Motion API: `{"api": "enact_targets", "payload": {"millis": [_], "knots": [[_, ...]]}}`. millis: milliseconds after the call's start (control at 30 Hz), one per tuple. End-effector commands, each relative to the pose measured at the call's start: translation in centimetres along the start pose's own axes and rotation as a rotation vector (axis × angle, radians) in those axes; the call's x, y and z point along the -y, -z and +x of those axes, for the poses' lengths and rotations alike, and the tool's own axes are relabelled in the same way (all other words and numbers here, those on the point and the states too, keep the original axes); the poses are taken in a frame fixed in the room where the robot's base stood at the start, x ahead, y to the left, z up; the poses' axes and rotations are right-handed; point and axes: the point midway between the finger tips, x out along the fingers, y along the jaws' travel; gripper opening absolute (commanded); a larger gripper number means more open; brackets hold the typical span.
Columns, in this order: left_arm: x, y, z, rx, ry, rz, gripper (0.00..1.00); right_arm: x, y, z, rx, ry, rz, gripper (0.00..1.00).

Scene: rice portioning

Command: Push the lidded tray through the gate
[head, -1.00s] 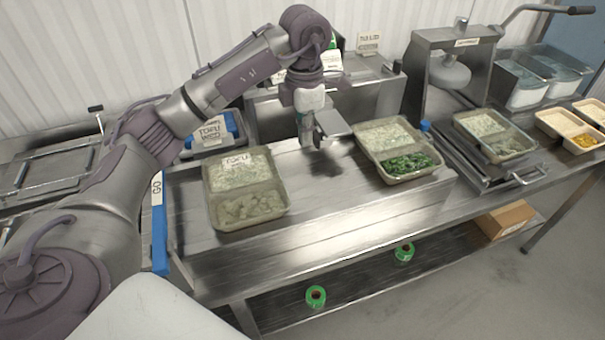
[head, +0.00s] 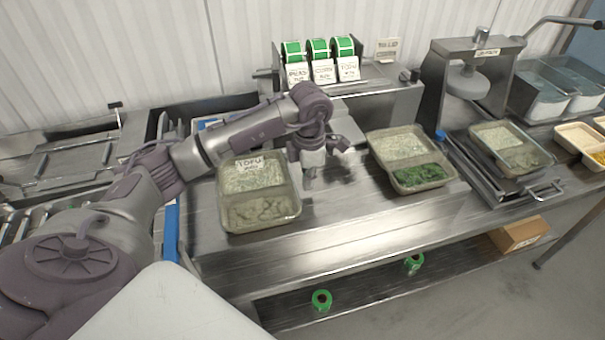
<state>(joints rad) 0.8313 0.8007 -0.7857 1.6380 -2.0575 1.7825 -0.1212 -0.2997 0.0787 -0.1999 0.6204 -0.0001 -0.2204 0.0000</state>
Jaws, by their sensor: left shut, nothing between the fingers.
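A clear-lidded two-compartment tray (head: 291,205) with a TOFU label sits on the steel bench, left of centre. It holds rice at the back and pale chunks in front. My left gripper (head: 309,180) is shut and empty, pointing down just right of this tray. I cannot tell whether it touches the tray. A blue upright strip (head: 171,232) stands at the bench's left end, partly hidden by my arm; it may be part of the gate. My right gripper is not in view.
A second tray (head: 409,160) with rice and greens sits to the right. Behind are a label dispenser (head: 375,100) with green rolls and a lever press (head: 462,65) beside a third tray (head: 507,148). Rollers (head: 25,222) lie left of the blue strip. The bench front is clear.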

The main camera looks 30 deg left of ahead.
Motion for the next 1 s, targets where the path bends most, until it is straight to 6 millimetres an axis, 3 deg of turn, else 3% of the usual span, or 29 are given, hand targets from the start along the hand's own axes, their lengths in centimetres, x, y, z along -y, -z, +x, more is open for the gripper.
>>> {"api": "enact_targets", "payload": {"millis": [167,633,1000], "knots": [[0.1,1.4,-0.1,-0.002,0.001,0.002,0.0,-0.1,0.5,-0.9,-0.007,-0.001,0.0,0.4],[-0.1,2.3,0.2,-0.002,-0.001,-0.001,0.0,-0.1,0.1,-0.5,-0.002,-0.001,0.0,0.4],[-0.2,11.1,0.7,-0.007,-0.003,-0.004,0.0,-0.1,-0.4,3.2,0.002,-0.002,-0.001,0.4]]}}
